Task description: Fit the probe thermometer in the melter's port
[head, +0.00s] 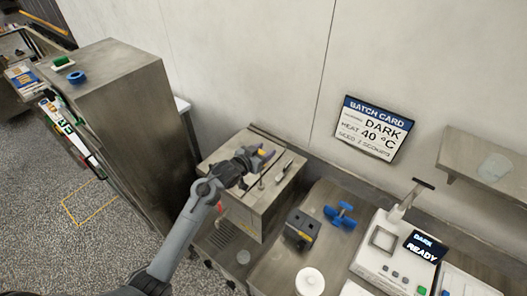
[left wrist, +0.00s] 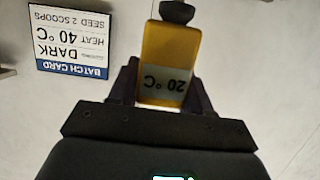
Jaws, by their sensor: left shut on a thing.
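The probe thermometer is a yellow body (left wrist: 168,55) with a grey display reading 20 °C, upside down in the left wrist view, and a dark knob at its end. My left gripper (left wrist: 165,88) is shut on it, one dark finger on each side. In the head view my left gripper (head: 256,158) is over the top of the steel melter (head: 240,212), and a small yellow part of the thermometer (head: 263,153) shows at the fingers. The probe's tip is hidden, and I cannot tell the port for certain among the fittings on the melter's top. My right gripper is out of view.
A batch card (head: 372,130) on the wall reads DARK, heat 40 °C. Right of the melter are a dark block (head: 301,229), a blue handled part (head: 341,215), a white round lid (head: 310,282) and a white machine (head: 392,258) showing READY. A tall steel cabinet (head: 135,120) stands left.

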